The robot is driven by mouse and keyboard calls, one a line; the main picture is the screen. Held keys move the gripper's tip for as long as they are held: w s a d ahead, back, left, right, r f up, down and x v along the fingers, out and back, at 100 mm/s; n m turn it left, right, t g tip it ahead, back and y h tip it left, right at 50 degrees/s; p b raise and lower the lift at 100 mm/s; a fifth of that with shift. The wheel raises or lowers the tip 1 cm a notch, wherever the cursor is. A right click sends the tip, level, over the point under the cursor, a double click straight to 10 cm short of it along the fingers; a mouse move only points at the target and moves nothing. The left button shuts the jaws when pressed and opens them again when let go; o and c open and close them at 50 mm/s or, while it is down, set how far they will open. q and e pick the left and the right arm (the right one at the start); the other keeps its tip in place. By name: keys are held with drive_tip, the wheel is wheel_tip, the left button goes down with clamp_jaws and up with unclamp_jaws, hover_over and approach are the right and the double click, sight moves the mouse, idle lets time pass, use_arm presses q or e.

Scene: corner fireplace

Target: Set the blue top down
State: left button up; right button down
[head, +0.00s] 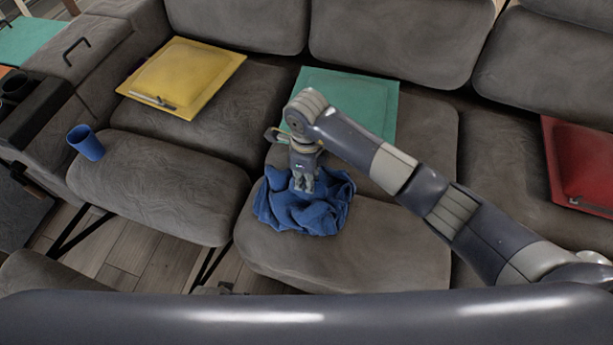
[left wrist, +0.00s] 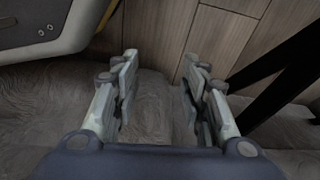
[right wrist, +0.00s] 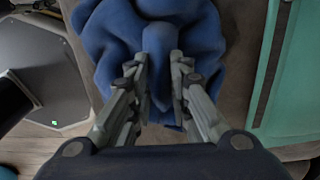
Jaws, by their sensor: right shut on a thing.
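The blue top (head: 309,211) is a crumpled cloth on the grey sofa seat in the middle of the head view. My right gripper (head: 304,184) points down into it, shut on a fold. In the right wrist view the blue top (right wrist: 112,32) spreads beyond the fingers, and a raised fold stands between the fingertips of my right gripper (right wrist: 160,75). The cloth's underside is hidden, so I cannot tell how fully it rests on the seat. In the left wrist view my left gripper (left wrist: 158,85) is open and empty.
A teal board (head: 352,100) lies just behind the top. A yellow board (head: 184,77) with a small item on it lies on the left seat. A red board (head: 583,165) lies at right. The left front seat (head: 165,185) is bare.

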use_arm(q)
drive_tip(key=shift+r, duration=0.1)
use_arm(e)
drive_tip(key=c, duration=1.5)
unclamp_jaws()
use_arm(q)
drive_tip(key=s+f, duration=0.1)
drive_tip(key=s+f+p, duration=0.1)
drive_tip(key=s+f, duration=0.1)
drive_tip(key=shift+a+f, duration=0.15)
drive_tip(key=shift+f, duration=0.05)
use_arm(e)
wheel_tip(320, 180, up, 12)
drive_tip(key=shift+r, duration=0.1)
